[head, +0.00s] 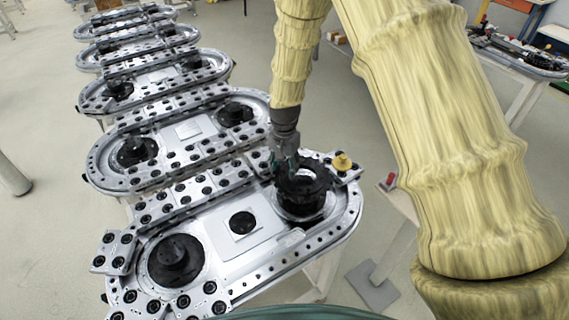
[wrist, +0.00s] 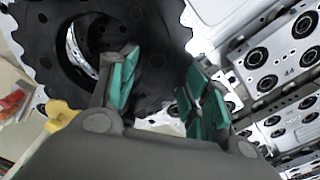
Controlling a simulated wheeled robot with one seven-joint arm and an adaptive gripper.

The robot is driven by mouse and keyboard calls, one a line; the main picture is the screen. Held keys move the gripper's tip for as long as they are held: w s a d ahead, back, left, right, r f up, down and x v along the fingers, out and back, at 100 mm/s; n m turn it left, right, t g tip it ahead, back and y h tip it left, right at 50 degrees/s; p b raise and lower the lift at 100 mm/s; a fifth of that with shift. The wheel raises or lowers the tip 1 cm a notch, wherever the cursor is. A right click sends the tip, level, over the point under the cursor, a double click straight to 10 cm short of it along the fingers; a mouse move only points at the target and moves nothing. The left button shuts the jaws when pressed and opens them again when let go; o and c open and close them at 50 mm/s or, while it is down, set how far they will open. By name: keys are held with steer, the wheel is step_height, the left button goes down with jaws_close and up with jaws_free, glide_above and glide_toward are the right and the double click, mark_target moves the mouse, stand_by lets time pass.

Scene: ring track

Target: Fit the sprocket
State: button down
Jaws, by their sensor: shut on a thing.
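The black toothed sprocket (head: 316,183) is a thick ring with a wide central hole. It is at the right end of the nearest ring track (head: 325,228), over a round silver seat there. My gripper (head: 287,165) comes down from above and is shut on the sprocket's far-left side. In the wrist view the sprocket (wrist: 35,42) fills the upper left, and the green-padded fingers of my gripper (wrist: 160,92) stand at its rim. Part of the sprocket is hidden by the fingers. I cannot tell whether it touches the seat or hangs slightly above it.
A yellow knob (head: 342,162) stands on the track right beside the sprocket. A black disc with a hub (head: 176,260) sits at the track's left end, and a black round piece (head: 242,223) between. Several similar tracks extend behind. A cluttered table (head: 520,55) stands at the right.

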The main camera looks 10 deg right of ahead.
steer(key=shift+f+b, duration=0.5)
steer(key=shift+f, duration=0.75)
steer(key=shift+f, duration=0.7)
stand_by(1.8)
steer(key=shift+r+p, duration=0.2)
steer(key=shift+p, duration=0.1)
stand_by(3.4)
steer(key=shift+r, duration=0.3)
